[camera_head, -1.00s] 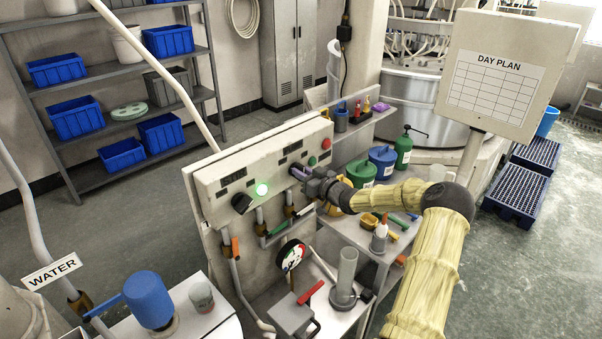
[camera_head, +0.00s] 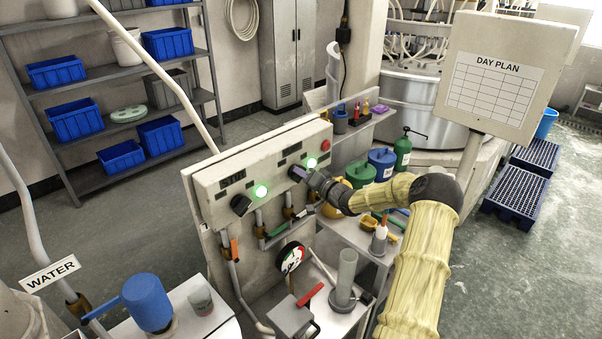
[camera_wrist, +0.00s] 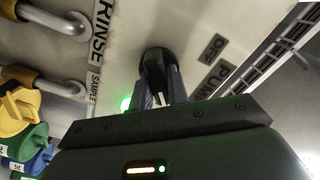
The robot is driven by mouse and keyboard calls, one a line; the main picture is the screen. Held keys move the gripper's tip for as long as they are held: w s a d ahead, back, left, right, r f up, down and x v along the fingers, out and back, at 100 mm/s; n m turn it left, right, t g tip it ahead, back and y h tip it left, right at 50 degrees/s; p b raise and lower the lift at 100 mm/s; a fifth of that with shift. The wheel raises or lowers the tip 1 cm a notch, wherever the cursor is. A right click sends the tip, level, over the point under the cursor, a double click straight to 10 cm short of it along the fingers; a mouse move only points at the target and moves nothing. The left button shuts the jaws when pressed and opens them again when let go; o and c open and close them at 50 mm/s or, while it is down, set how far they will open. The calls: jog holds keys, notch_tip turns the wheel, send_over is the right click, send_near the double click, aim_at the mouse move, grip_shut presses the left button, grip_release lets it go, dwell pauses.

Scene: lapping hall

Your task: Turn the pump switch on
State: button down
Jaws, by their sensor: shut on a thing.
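The pump switch is a black knob (camera_wrist: 155,62) on the cream control panel (camera_head: 213,197), beside a label reading PUM, partly hidden (camera_wrist: 216,80). My gripper (camera_wrist: 161,92) is shut on this knob, one finger on each side. In the head view my gripper (camera_head: 303,176) reaches the panel's front from the right and largely hides the knob. A green lamp (camera_head: 311,162) just right of it glows. A second lit green lamp (camera_head: 261,191) is further left, next to another black knob (camera_head: 240,205). A green glow (camera_wrist: 126,103) also shows in the wrist view.
A red button (camera_head: 325,145) is at the panel's right end. Below the panel are pipes, a pressure gauge (camera_head: 291,257) and a clear cylinder (camera_head: 346,275). Green and blue cans (camera_head: 382,163) stand on the bench to the right. A day plan board (camera_head: 490,85) stands behind my arm.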

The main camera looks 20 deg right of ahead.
jog(key=shift+m, duration=0.8)
jog(key=c, duration=1.4)
grip_release()
jog(key=shift+o, duration=0.2)
jog(key=shift+s, duration=0.1)
jog(key=b+v, duration=0.6)
jog(key=v, duration=1.1)
